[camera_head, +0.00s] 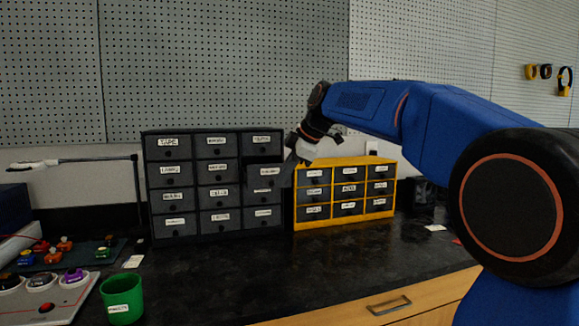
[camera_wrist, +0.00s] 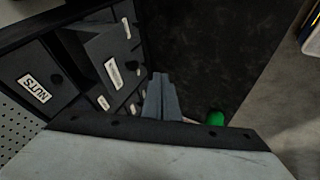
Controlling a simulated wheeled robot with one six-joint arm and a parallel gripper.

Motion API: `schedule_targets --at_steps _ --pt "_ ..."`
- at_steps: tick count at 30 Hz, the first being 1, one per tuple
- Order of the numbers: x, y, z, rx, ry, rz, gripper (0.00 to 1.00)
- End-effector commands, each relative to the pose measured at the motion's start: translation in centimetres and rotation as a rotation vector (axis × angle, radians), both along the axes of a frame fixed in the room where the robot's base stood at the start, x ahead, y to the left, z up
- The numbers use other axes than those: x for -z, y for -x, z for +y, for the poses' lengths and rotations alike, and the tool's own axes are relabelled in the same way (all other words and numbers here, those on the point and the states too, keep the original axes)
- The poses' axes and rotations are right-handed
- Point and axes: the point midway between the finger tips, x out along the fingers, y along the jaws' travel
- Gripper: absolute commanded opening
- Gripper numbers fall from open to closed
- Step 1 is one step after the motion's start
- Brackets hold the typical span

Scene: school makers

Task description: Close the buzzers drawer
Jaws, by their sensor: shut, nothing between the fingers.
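A dark grey drawer cabinet (camera_head: 195,187) stands on the black counter against the wall. One drawer (camera_head: 264,183) in its right column, second row from the top, sticks out; its label is too small to read for sure. In the wrist view the pulled-out drawer (camera_wrist: 107,47) shows at upper left, its label blurred. My gripper (camera_head: 289,165) is at the right of that drawer, close to its front, with fingers shut and empty. In the wrist view the fingers (camera_wrist: 162,92) point toward the cabinet's front side; whether they touch the drawer I cannot tell.
A yellow drawer cabinet (camera_head: 345,218) stands just right of the grey one, beneath my wrist. A green cup (camera_head: 122,300) and a grey board with buttons (camera_head: 45,303) sit at front left. The counter (camera_head: 240,280) before the cabinets is clear.

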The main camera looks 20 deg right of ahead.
Motion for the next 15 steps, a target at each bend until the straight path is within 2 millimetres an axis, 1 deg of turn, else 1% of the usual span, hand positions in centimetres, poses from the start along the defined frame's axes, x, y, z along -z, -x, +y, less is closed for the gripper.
schedule_targets --at_steps 2,4,9,15 --pt "1.2 -0.6 0.6 -0.002 0.0 0.002 0.0" --pt "1.2 -1.8 0.4 0.0 0.0 0.001 0.0" --pt "1.2 -3.6 0.3 0.0 0.0 0.0 0.0" --pt "1.3 -4.4 0.3 0.0 0.0 0.0 0.0"
